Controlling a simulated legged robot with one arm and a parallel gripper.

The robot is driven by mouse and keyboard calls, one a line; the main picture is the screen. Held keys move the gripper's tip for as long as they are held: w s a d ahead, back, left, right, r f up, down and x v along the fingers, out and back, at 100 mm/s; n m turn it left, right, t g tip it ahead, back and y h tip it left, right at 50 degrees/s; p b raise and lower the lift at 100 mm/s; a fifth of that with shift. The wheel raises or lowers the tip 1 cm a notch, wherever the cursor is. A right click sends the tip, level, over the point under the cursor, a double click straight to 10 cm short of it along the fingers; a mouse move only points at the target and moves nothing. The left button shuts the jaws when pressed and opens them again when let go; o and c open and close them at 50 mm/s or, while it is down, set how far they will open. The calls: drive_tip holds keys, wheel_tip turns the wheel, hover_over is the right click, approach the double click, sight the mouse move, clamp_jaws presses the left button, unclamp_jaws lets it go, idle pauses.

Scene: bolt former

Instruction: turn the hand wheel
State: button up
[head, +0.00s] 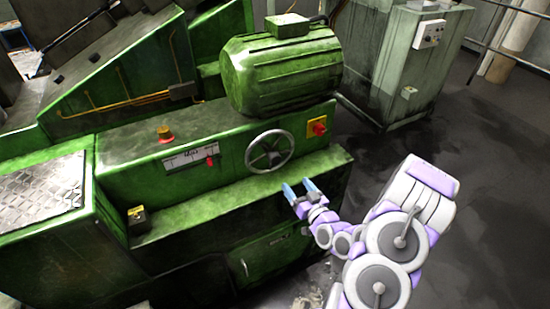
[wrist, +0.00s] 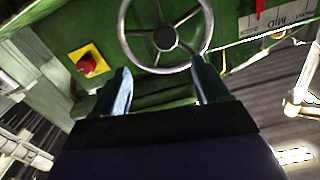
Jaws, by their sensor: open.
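The hand wheel (head: 269,150) is a grey metal spoked ring on the front of the green machine, right of centre. It also shows in the wrist view (wrist: 165,38), at the top middle, with its hub and spokes in sight. My gripper (head: 299,187) is open and empty, below and a little right of the wheel in the head view. In the wrist view its two blue fingers (wrist: 160,85) point toward the wheel, apart, with the wheel's lower rim just beyond and between the tips. I cannot tell whether the right finger touches the rim.
A red knob on a yellow plate (head: 317,126) sits right of the wheel. A labelled scale with a red pointer (head: 190,157) is left of it. A green ledge (head: 235,205) juts out below. A grey cabinet (head: 405,60) stands behind; dark floor (head: 490,180) is clear at right.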

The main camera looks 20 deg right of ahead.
drive_tip(key=b, duration=0.1)
approach(276, 162)
drive_tip(key=w, duration=0.4)
drive_tip(key=w+b, duration=0.1)
drive_tip(key=w, duration=0.2)
drive_tip(key=shift+w+d+f, duration=0.15)
drive_tip(key=shift+w+d, duration=0.1)
drive_tip(key=w, duration=0.2)
drive_tip(key=w+a+b, duration=0.1)
drive_tip(key=w, duration=0.1)
drive_tip(key=shift+a, duration=0.1)
drive_tip(key=shift+w, duration=0.55)
drive_tip(key=shift+w+d, duration=0.15)
drive_tip(key=shift+d, duration=0.2)
drive_tip(key=shift+c, duration=0.3)
drive_tip(key=shift+a, duration=0.15)
drive_tip(key=c, duration=0.5)
clamp_jaws()
